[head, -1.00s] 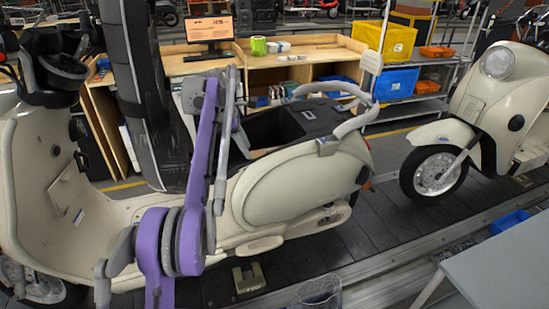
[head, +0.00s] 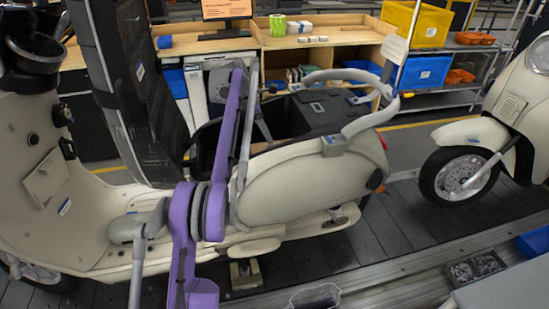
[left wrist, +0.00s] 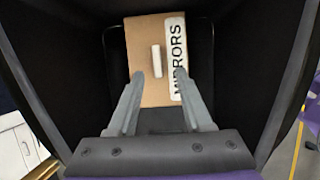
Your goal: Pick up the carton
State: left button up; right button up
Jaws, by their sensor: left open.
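In the left wrist view the carton (left wrist: 152,52) is a brown box with a white label reading MIRRORS and a small pale block or strip on its top. It lies inside the dark storage compartment (head: 207,140) of the cream scooter (head: 290,195). My left gripper (left wrist: 160,80) is open, its two fingers pointing at the carton with the tips over its near part. I cannot tell whether they touch it. In the head view my left arm reaches over the scooter into the compartment, and the fingers are hidden there. My right gripper is not in view.
The raised black seat (head: 135,85) stands left of my arm. A grab rail (head: 370,115) borders the compartment at the right. Behind are a wooden workbench (head: 320,38) and a shelf with yellow (head: 418,22) and blue (head: 425,72) bins. Another scooter (head: 485,150) stands at the right.

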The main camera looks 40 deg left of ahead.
pick_arm(q)
jog(key=x, duration=0.5)
jog(key=shift+w+r+b, duration=0.1)
jog(key=shift+w+b, duration=0.15)
jog(key=shift+b, duration=0.1)
grip_shut()
dwell(1.0)
